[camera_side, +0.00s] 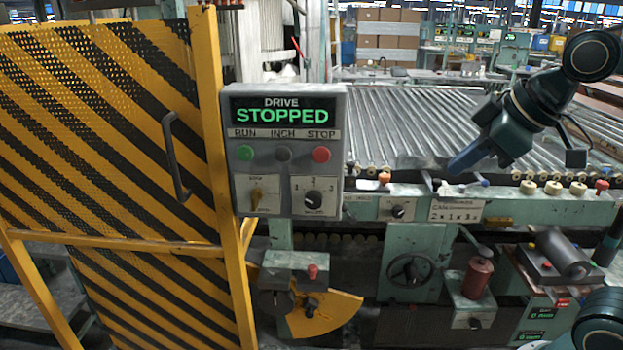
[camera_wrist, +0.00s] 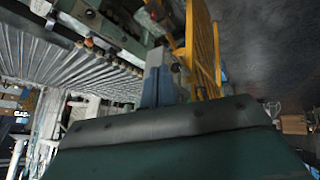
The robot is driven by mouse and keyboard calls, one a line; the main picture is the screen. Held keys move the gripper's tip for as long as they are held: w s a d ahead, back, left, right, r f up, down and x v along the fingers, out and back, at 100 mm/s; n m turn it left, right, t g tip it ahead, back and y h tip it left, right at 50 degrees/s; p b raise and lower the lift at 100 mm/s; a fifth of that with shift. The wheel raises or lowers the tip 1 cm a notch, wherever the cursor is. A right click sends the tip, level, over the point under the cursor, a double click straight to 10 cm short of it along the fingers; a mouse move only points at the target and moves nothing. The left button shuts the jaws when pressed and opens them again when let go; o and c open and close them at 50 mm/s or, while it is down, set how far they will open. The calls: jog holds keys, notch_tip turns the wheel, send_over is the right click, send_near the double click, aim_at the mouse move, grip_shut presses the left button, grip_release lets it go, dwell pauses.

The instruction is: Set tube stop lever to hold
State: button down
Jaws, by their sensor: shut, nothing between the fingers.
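My gripper (camera_side: 458,165) is in the upper right of the side view, angled down to the left, with its blue fingers shut and empty. In the wrist view the shut fingers (camera_wrist: 157,75) are in the middle. No label that I can read names the tube stop lever. An orange knob (camera_side: 384,178) and several cream knobs (camera_side: 553,188) stand along the same rail.
A yellow-and-black striped guard (camera_side: 110,130) stands at left. The control box (camera_side: 285,150) reads DRIVE STOPPED. The roller bed (camera_side: 420,120) lies behind the rail. A handwheel (camera_side: 411,271) and a red canister (camera_side: 477,278) are below it.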

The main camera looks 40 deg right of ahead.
aim_at(348, 214)
jog(key=w+d+f+n+t, duration=0.1)
jog(key=w+d+n+t, duration=0.3)
jog(key=w+n, duration=0.75)
jog(key=w+d+f+n+t, duration=0.1)
jog(key=w+d+n+t, duration=0.35)
jog(key=w, duration=1.25)
notch_tip(348, 214, down, 30)
jog(key=n+g, duration=0.1)
jog(key=g, duration=0.1)
jog(key=shift+s+d+f+h, duration=0.2)
jog(key=shift+s+d+h, duration=0.1)
jog(key=shift+d+h, duration=0.15)
jog(key=w+d+f, duration=0.1)
jog(key=w+d, duration=0.3)
jog(key=w, duration=0.4)
jog(key=shift+w+f, duration=0.2)
jog(key=shift+f, duration=0.2)
